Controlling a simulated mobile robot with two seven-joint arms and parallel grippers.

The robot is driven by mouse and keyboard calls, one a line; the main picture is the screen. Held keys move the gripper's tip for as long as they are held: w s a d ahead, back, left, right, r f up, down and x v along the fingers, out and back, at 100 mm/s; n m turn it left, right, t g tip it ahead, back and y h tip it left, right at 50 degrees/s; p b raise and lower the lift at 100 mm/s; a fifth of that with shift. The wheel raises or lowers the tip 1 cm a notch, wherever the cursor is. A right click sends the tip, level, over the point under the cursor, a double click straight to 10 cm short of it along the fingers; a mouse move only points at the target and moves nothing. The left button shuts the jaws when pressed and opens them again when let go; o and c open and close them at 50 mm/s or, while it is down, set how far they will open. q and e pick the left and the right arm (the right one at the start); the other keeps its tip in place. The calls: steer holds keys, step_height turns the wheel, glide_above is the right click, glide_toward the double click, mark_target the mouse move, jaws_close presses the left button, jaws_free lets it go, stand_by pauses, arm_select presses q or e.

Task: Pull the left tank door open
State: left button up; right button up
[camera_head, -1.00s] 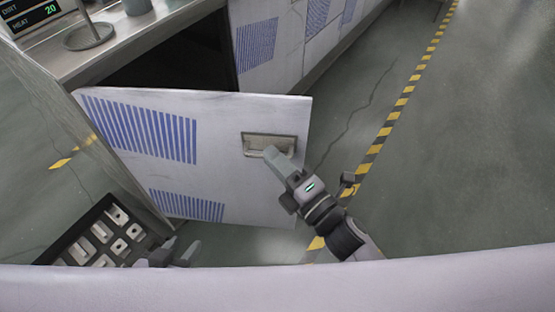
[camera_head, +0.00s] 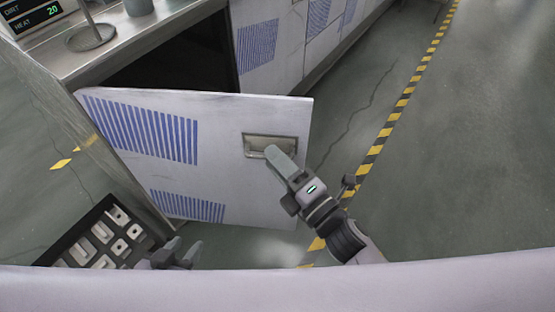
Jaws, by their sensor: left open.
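The left tank door (camera_head: 220,150) is a white panel with blue louvre stripes, and it stands swung wide open from the cabinet. Its recessed metal handle (camera_head: 257,141) is near the free edge. My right gripper (camera_head: 279,156) has its fingertips at the handle recess, partly covering it. I cannot tell whether its fingers are apart or closed, or whether they grip the handle. My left gripper (camera_head: 181,252) is open, low in the view near the door's bottom edge, apart from the handle. Its lower part is hidden by the pale band in front.
A dark tray (camera_head: 75,241) with several light parts lies at the lower left. The dark cabinet opening (camera_head: 185,60) is behind the door. A counter (camera_head: 85,65) with a display and round stand is at upper left. The floor to the right is clear, with a yellow-black line (camera_head: 390,125).

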steer(key=r+v, duration=0.1)
steer(key=v, duration=0.6)
steer(key=shift+f, duration=0.5)
